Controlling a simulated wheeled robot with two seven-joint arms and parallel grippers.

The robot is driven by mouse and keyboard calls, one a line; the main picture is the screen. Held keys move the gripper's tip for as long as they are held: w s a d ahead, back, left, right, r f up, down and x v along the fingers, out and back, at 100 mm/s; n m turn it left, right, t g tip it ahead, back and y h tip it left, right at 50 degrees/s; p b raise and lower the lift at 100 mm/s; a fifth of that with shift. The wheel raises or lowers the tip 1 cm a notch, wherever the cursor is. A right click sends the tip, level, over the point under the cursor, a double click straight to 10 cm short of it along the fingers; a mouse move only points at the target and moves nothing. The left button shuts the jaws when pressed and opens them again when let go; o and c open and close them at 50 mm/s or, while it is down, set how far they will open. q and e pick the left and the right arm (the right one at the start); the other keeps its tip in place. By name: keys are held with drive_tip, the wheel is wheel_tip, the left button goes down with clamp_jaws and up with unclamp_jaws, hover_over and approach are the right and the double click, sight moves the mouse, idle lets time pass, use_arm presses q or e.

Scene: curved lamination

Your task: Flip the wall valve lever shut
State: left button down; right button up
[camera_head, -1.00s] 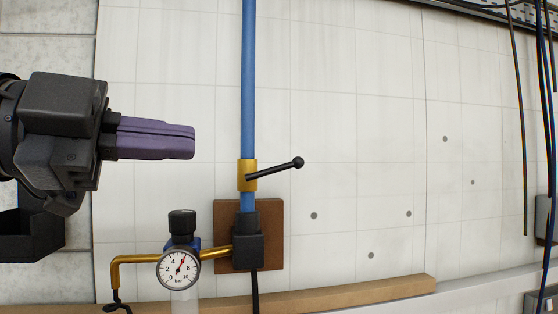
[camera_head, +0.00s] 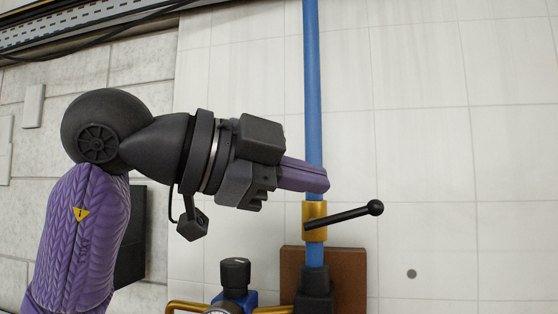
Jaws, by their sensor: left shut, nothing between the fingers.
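The wall valve has a brass body (camera_head: 314,219) on a vertical blue pipe (camera_head: 312,100). Its black lever (camera_head: 350,215) sticks out to the right and slightly up, ending in a round knob (camera_head: 375,207). My left gripper (camera_head: 326,181) is shut and empty, its purple fingers pointing right. The fingertips overlap the blue pipe just above the brass body, left of and above the lever knob. I cannot tell whether they touch the pipe. My right gripper is not in view.
Below the valve, a black fitting (camera_head: 314,285) sits on a brown wall plate (camera_head: 351,280). A black-capped regulator (camera_head: 235,273) and a brass pipe (camera_head: 186,306) are at the lower left. The white wall panel (camera_head: 440,130) right of the lever is mostly bare.

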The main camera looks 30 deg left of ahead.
sight(366, 208)
use_arm(q)
drive_tip(key=w, duration=0.1)
drive_tip(key=w+d+f+p, duration=0.1)
drive_tip(key=w, duration=0.1)
drive_tip(key=w+f, duration=0.1)
drive_tip(key=w, duration=0.1)
drive_tip(key=shift+d+p, duration=0.3)
drive_tip(key=shift+d, duration=0.1)
drive_tip(key=shift+w+f, duration=0.45)
drive_tip(key=shift+w, duration=0.15)
